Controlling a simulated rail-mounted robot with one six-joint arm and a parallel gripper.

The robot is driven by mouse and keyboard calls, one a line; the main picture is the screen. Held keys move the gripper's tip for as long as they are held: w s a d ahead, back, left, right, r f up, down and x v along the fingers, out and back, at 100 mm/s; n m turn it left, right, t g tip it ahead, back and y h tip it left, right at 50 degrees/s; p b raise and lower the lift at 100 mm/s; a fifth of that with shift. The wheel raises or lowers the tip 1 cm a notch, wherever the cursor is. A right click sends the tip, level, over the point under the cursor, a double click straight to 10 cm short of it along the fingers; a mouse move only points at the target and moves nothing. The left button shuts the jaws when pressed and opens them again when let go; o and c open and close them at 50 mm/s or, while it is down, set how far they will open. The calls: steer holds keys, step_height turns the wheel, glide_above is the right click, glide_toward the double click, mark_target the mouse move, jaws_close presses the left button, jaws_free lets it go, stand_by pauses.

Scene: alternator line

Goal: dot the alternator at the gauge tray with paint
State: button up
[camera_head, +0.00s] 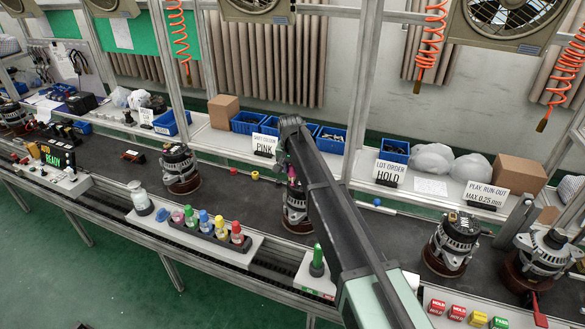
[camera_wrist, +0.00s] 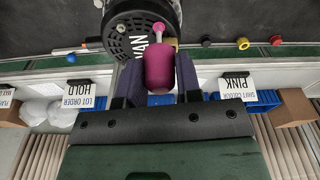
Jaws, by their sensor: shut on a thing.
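My gripper (camera_wrist: 160,78) is shut on a pink paint dabber (camera_wrist: 160,67) with a small ball tip. In the wrist view the tip overlaps the dark round end of an alternator (camera_wrist: 125,35); I cannot tell whether they touch. In the head view the dabber (camera_head: 292,175) is just above that alternator (camera_head: 296,212), which stands mid-belt, partly hidden by my arm. A paint rack (camera_head: 200,238) with pink, green, blue, yellow and red pots is at the front left. I cannot identify the gauge tray for certain.
Other alternators stand left (camera_head: 180,168) and right (camera_head: 452,242). A sign reading PINK (camera_head: 264,144) and a sign reading HOLD (camera_head: 390,173) stand behind the belt.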

stand_by(0.4)
step_height(320, 180, up, 5)
steer(key=p, duration=0.5)
steer(key=shift+r, duration=0.1)
